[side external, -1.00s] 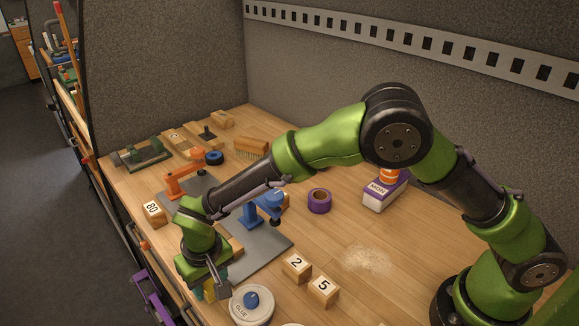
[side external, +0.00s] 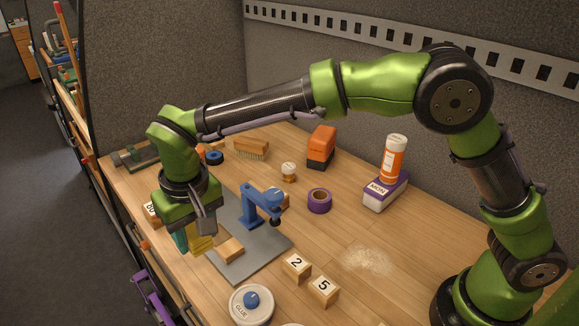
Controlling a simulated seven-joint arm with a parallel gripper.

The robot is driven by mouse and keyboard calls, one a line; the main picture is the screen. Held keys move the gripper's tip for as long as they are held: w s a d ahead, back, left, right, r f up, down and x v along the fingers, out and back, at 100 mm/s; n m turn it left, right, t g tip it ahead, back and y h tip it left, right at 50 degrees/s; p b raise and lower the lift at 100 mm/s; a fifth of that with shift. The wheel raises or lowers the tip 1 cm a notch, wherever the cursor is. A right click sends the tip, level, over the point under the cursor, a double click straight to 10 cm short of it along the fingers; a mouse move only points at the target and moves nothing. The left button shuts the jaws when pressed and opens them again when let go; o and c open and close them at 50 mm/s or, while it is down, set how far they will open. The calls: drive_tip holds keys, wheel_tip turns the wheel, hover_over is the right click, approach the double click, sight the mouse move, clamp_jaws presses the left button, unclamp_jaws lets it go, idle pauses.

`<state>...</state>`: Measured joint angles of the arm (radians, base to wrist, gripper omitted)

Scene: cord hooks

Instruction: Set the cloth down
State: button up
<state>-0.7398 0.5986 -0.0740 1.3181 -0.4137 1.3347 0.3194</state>
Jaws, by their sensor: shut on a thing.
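My gripper (side external: 198,228) points down over the left front part of the bench, beside the grey mat (side external: 262,249). It is shut on the cloth (side external: 200,243), which shows as a yellow piece under the jaws with a teal piece at its left. I cannot tell whether the teal piece is part of the cloth. The cloth seems to hang clear of the bench, but its lower edge is partly unclear.
A blue hook fixture (side external: 254,204) and a wooden block (side external: 230,248) are on the mat. Number blocks (side external: 297,266) and a glue tin (side external: 251,304) stand in front. The right middle is mostly free.

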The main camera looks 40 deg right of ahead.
drive_tip(key=r, duration=0.7)
drive_tip(key=shift+d, duration=0.4)
drive_tip(key=s+d+r+m, duration=0.1)
drive_tip(key=d+m, duration=0.1)
drive_tip(key=d, duration=1.1)
drive_tip(key=m, duration=0.3)
hover_over(333, 247)
drive_tip(key=shift+h, duration=0.3)
drive_tip(key=f, duration=1.8)
drive_tip(key=shift+s+a, duration=0.1)
drive_tip(key=shift+s, duration=0.15)
drive_tip(key=shift+n, duration=0.3)
drive_tip(key=shift+f, duration=2.1)
drive_tip(key=shift+f, duration=0.15)
drive_tip(key=o, duration=1)
drive_tip(key=shift+o, duration=0.2)
